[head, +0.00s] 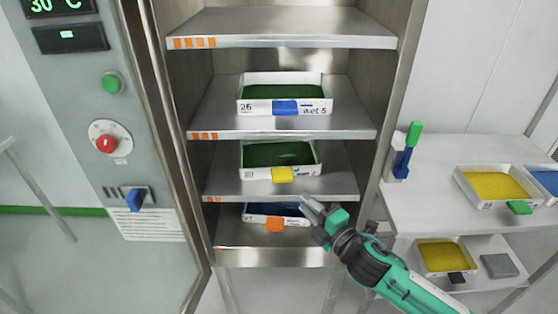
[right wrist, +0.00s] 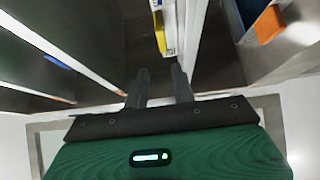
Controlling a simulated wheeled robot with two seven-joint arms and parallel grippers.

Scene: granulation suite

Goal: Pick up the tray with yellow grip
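The tray with the yellow grip (head: 248,173) is white with green contents and sits on the cabinet's third shelf down. Its yellow grip (head: 283,175) faces out at the front edge. The yellow grip also shows at the top of the right wrist view (right wrist: 159,33), beyond the fingertips. My right gripper (head: 312,207) is in front of the cabinet, below and right of the yellow grip and apart from it. Its two fingers stand apart with nothing between them (right wrist: 160,78). My left gripper is not in view.
A tray with a blue grip (head: 286,107) sits one shelf above, and one with an orange grip (head: 275,225) one shelf below, partly hidden. The cabinet's control panel (head: 90,90) is at left. A side table (head: 430,185) with yellow-filled trays stands at right.

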